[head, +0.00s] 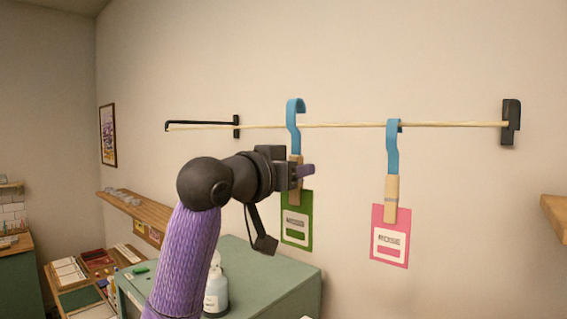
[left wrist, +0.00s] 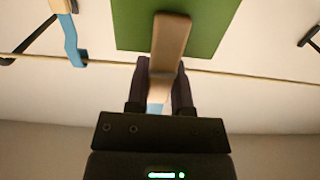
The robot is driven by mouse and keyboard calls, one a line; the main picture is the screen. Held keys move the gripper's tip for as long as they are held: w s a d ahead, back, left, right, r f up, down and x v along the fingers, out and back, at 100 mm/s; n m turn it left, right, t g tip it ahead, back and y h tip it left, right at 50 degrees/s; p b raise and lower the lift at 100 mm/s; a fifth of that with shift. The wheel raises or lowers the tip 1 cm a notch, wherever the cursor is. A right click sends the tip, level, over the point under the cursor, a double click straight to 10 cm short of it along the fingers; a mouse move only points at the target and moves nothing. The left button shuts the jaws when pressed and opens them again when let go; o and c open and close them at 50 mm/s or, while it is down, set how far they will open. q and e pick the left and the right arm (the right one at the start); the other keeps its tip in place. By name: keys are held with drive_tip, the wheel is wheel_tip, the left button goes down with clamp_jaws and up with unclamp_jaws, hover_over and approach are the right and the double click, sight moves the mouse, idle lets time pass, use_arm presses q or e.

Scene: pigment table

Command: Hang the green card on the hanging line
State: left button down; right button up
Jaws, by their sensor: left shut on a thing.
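The green card (head: 296,235) hangs below a wooden clip with a blue hook (head: 294,110) in the head view. My left gripper (head: 302,171) is shut on the clip between hook and card. The hook's curved top rises above the hanging line (head: 340,125), with its stem overlapping the line; I cannot tell whether it touches it. In the left wrist view, my left gripper (left wrist: 160,85) grips the wooden clip (left wrist: 171,38), with the green card (left wrist: 207,25) beyond it. The line (left wrist: 250,76) passes behind the fingers. My right gripper is not in view.
A pink card (head: 390,240) hangs on the line to the right by its own blue hook (head: 393,145). Black wall brackets (head: 511,122) hold the line. A green cabinet (head: 275,275) with a bottle (head: 216,292) stands below. A wooden shelf (head: 135,207) is at left.

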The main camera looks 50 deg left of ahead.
use_arm(q)
drive_tip(key=w+a+f+p, duration=0.1)
drive_tip(key=w+f+p, duration=0.1)
drive_tip(key=w, duration=0.7)
drive_tip(key=shift+w+f+p, duration=0.25)
drive_tip(key=shift+f+p, duration=0.05)
drive_tip(key=shift+c, duration=2.1)
unclamp_jaws()
